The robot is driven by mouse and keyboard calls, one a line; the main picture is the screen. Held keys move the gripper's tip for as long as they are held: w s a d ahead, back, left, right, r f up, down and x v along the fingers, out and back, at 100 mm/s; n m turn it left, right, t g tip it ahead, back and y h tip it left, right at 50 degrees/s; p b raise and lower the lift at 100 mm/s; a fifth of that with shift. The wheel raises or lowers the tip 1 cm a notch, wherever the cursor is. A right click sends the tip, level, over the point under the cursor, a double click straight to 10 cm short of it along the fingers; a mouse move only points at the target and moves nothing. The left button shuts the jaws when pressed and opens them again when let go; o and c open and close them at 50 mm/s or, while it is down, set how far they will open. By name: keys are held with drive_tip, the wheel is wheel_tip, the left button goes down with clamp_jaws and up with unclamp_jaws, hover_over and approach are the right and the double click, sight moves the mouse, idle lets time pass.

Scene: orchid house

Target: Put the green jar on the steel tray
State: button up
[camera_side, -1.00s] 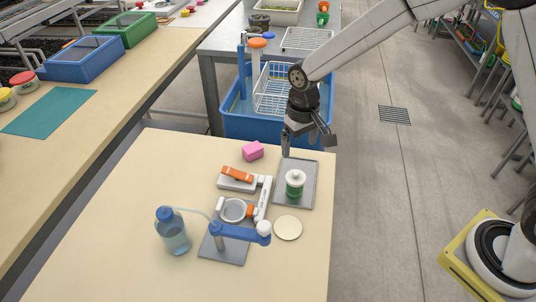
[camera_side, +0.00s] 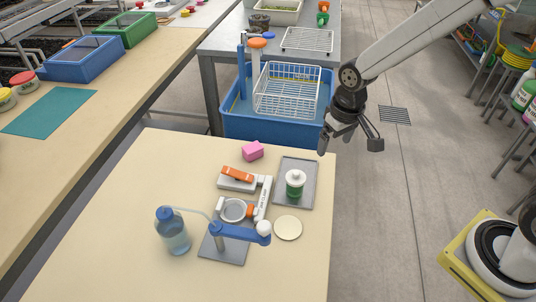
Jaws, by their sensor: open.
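The green jar (camera_side: 294,188) has a white lid with a knob and stands upright. It rests on the grey steel tray (camera_side: 307,170) at the right side of the cream table, towards the tray's near end. My gripper (camera_side: 346,144) is open and empty. It hangs above and to the right of the tray, near the table's right edge, clear of the jar.
A white and orange device (camera_side: 260,195), a blue-armed stand (camera_side: 235,230) and a clear bottle with a blue cap (camera_side: 172,235) stand left of the tray. A pink block (camera_side: 252,151) and a cream disc (camera_side: 288,228) lie nearby. A blue tub (camera_side: 240,118) holding a white rack stands behind.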

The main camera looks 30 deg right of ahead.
drive_tip(key=s+d+t, duration=0.1)
drive_tip(key=s+d, duration=0.4)
drive_tip(key=s, duration=0.4)
drive_tip(key=shift+s+r, duration=0.3)
idle(0.7)
